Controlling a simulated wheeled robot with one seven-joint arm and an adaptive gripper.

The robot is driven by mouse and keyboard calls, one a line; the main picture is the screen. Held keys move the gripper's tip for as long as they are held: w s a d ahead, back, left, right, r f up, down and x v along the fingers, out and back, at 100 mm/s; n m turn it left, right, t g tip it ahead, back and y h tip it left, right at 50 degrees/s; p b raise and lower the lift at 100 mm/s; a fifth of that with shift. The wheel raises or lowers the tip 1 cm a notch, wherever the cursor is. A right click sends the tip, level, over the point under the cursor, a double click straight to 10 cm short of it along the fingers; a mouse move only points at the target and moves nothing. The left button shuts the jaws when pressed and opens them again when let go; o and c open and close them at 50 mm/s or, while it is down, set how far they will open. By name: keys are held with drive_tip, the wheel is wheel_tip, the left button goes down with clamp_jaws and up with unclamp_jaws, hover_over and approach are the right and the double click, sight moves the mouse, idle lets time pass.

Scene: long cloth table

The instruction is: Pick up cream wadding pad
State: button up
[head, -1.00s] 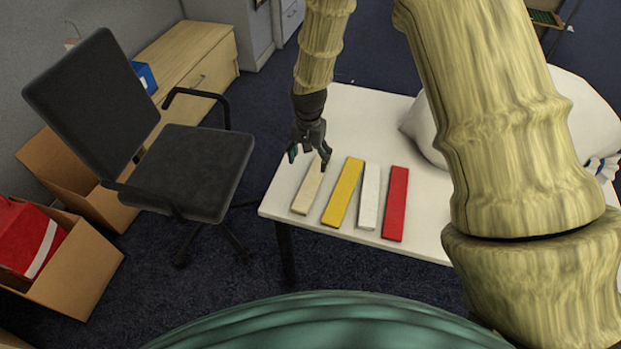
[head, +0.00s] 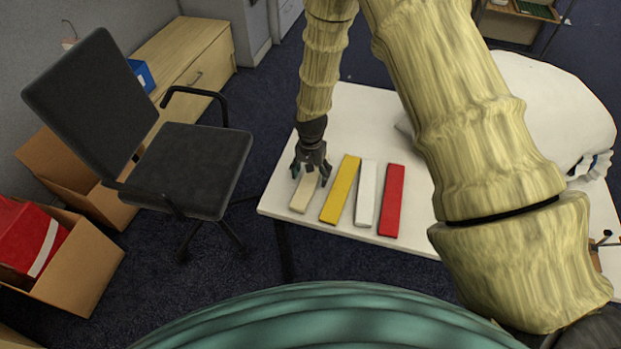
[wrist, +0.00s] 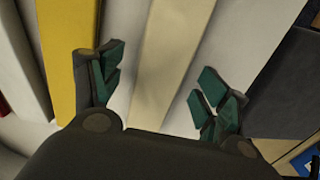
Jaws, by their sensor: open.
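The cream wadding pad (head: 304,196) is a long, flat, pale bar at the left end of a row on the white table. In the wrist view the pad (wrist: 172,55) runs between the two teal-tipped fingers, with space on both sides. My gripper (head: 311,176) is open and hangs over the far part of the pad, hiding that part in the head view. In the wrist view my gripper (wrist: 157,88) is empty; its fingers appear apart from the pad.
A yellow bar (head: 341,190), a white bar (head: 366,195) and a red bar (head: 391,200) lie to the right on the table (head: 350,110). A large white rounded object (head: 545,110) sits further right. A black chair (head: 195,165) stands left of the table.

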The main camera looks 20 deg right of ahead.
drive_tip(key=shift+f, duration=0.2)
drive_tip(key=shift+c, duration=0.4)
drive_tip(key=c, duration=0.9)
drive_tip(key=shift+o, duration=0.2)
